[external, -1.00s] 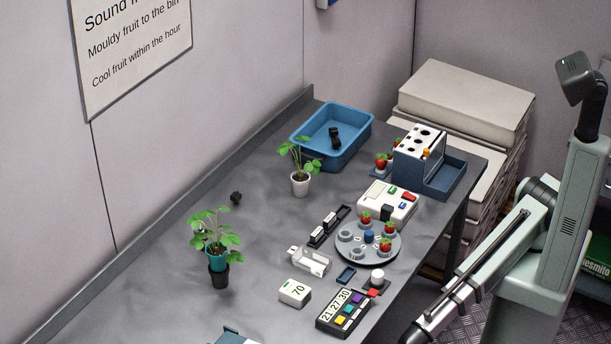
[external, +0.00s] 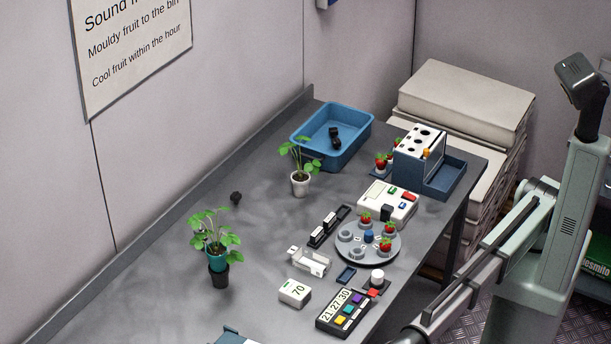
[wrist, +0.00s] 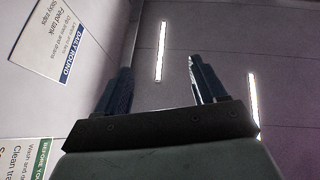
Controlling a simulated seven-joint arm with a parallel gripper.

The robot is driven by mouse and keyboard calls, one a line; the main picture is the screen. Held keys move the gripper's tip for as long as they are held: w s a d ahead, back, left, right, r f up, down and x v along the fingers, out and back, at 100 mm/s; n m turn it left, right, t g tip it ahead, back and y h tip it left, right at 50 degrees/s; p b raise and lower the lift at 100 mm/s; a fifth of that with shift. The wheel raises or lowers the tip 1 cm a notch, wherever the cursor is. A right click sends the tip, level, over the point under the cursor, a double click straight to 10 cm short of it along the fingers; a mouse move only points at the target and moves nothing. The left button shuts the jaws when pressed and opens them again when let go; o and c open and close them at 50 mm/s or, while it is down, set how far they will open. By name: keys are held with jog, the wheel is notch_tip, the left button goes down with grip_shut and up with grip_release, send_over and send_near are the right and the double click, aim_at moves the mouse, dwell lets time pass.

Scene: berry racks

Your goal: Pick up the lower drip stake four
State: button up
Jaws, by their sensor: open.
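I cannot make out any drip stake, or a number four on one, in either view. Two potted plants stand on the grey bench in the external view: one in a teal and black pot (external: 218,272) at the left, one in a white pot (external: 300,187) farther back. Any stake in them is too small to tell. My gripper (wrist: 160,78) shows in the wrist view with its two dark fingers apart and nothing between them. It points toward wall signs and light strips, away from the bench top.
A blue tub (external: 359,137) holds a small black item. A round grey tray (external: 355,261) carries strawberries, near a white rack (external: 408,153) and a keypad box (external: 333,322). The bench's left middle is mostly clear.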

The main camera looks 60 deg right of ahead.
jog(key=w+a+r+n+t+h, duration=0.1)
jog(key=w+a+r, duration=0.2)
jog(key=w, duration=0.4)
jog(key=w+a+r+n+h, duration=0.1)
jog(key=w+a+r, duration=0.15)
jog(key=w, duration=0.45)
jog(key=w+d+f+m+t+h, duration=0.1)
jog(key=w+d+f+h, duration=0.2)
jog(key=w, duration=0.7)
jog(key=w+d+f+m+t+h, duration=0.1)
jog(key=w+d+f+t+h, duration=0.2)
jog(key=w, duration=0.7)
jog(key=w+d+f+m+h, duration=0.1)
jog(key=w+f+h, duration=0.3)
jog(key=w, duration=0.7)
jog(key=g+h, duration=0.8)
jog(key=h, duration=0.4)
send_over(199, 231)
notch_tip(199, 231, down, 6)
notch_tip(199, 231, down, 8)
jog(key=shift+s+a+f, duration=0.1)
jog(key=shift+f, duration=2.5)
jog(key=c, duration=1)
